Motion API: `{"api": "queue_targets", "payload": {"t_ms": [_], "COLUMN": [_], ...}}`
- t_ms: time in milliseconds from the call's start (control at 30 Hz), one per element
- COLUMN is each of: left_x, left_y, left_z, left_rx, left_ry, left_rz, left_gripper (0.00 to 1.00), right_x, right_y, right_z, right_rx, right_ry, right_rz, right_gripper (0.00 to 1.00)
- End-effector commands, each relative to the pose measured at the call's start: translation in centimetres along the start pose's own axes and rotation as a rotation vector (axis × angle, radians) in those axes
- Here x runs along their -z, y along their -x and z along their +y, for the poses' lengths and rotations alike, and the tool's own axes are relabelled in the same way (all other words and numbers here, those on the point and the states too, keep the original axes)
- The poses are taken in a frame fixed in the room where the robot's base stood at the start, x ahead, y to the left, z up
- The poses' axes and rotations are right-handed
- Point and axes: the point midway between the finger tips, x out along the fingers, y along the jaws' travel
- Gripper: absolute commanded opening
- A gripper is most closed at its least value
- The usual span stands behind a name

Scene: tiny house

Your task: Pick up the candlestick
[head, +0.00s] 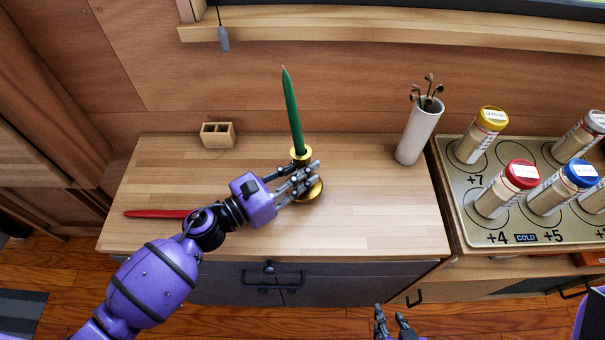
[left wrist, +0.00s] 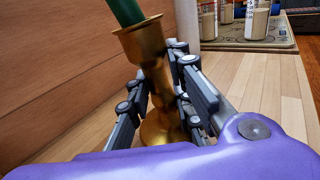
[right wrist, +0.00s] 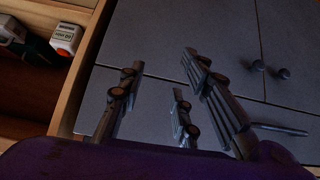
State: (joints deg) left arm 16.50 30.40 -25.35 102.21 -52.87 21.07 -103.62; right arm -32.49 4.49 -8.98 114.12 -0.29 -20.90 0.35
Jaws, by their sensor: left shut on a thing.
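The candlestick (head: 301,158) is brass with a round base and holds a green candle (head: 292,112). It stands on the wooden counter, close to upright. My left gripper (head: 301,181) is shut on its stem, with fingers on both sides. In the left wrist view the brass candlestick (left wrist: 146,42) is between the fingers, and the bottom of the candle shows in its cup. The base is partly hidden by the fingers. My right gripper (head: 394,322) is low in front of the cabinet, away from the candlestick. In the right wrist view its fingers (right wrist: 165,95) are apart with nothing between them.
A red candle (head: 155,214) lies on the counter (head: 370,222) at the left. A small wooden holder (head: 217,135) and a white vase (head: 418,131) stand at the back. A tray (head: 456,182) with several capped jars is at the right. The counter right of the candlestick is clear.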

Motion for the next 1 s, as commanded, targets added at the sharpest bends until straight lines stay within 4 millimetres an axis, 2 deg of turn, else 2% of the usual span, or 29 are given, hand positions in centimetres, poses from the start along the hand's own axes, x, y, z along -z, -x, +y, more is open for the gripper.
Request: {"api": "queue_targets", "payload": {"t_ms": [33,200,400,533,700,800,1000], "left_x": [-1.1,-3.3,-7.7,-8.5,-9.9,-10.3,-10.7], "left_y": [0.0,1.1,3.2,5.3,7.1,7.7,8.3], "left_z": [0.0,-1.6,-4.4,-7.3,-9.7,-10.6,-11.3], "left_rx": [0.003,0.003,0.006,0.004,0.002,0.002,0.001], "left_ry": [-0.007,-0.006,-0.010,-0.001,-0.002,-0.002,-0.002], "left_rz": [-0.004,-0.005,-0.005,-0.002,-0.003,-0.002,-0.003], "left_gripper": [0.00,0.00,0.00,0.00,0.00,0.00,0.00], "right_x": [0.1,-0.2,1.2,1.0,1.0,1.0,1.1], "right_y": [0.2,0.7,1.1,1.1,1.1,1.1,1.1], "right_z": [0.1,0.2,0.0,-0.2,-0.4,-0.4,-0.4], "right_rx": [-0.001,-0.004,0.002,0.006,0.009,0.009,0.009], "right_ry": [-0.001,-0.003,-0.004,-0.003,-0.002,-0.002,-0.002], "right_rz": [0.001,-0.007,0.008,0.003,0.001,0.001,0.001], "right_gripper": [0.31,0.31,0.31,0.31,0.31,0.31,0.31]}}
